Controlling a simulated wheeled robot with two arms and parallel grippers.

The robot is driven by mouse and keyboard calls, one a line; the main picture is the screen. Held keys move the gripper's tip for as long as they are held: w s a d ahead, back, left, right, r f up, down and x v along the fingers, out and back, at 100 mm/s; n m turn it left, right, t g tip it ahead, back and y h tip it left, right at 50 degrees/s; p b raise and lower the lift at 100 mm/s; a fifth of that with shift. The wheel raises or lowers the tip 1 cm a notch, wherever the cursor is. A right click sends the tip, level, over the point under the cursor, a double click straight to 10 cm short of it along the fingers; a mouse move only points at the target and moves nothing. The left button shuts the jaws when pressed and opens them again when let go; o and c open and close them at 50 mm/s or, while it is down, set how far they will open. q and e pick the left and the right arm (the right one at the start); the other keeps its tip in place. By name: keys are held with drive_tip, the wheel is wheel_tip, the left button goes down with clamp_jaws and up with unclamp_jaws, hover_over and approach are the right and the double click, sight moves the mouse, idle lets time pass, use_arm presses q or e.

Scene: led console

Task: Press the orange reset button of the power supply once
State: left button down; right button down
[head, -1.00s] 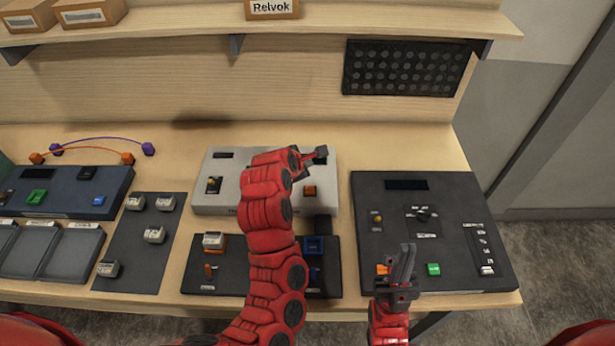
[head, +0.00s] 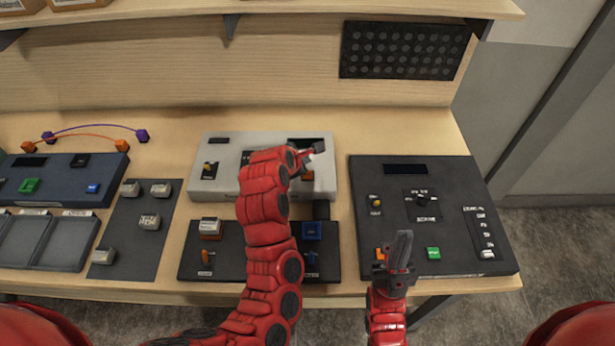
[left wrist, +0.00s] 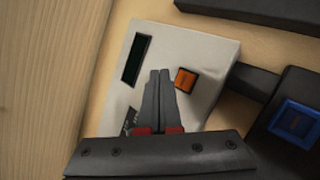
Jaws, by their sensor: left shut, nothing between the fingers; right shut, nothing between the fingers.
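The power supply appears to be the light grey box (head: 232,150) in the middle of the table; it also shows in the left wrist view (left wrist: 200,48). Its orange button (head: 307,175) is partly covered by my left gripper in the head view. In the left wrist view the orange button (left wrist: 186,78) is in full sight. My left gripper (head: 320,146) is shut and empty over the box, its tips (left wrist: 160,72) appearing just beside the button; contact cannot be told. My right gripper (head: 405,236) is shut and empty over the right-hand dark console.
The dark console (head: 460,170) carries another orange button (head: 380,254) and a green button (head: 433,253). A dark panel with a blue switch (head: 312,231) lies in front of the grey box. A shelf (head: 300,12) runs above the back.

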sight(305, 177)
use_arm(q)
drive_tip(key=shift+f+b, duration=0.7)
drive_tip(key=shift+f, duration=1.2)
drive_tip(key=shift+f, duration=0.15)
idle(0.4)
drive_tip(key=shift+f, duration=0.25)
drive_tip(key=shift+f+b, duration=0.45)
drive_tip(key=shift+b, duration=0.05)
idle(0.6)
drive_tip(key=shift+r+p, duration=0.45)
drive_tip(key=shift+r, duration=0.4)
drive_tip(key=shift+r+p, duration=1.3)
drive_tip(key=shift+r, duration=1.3)
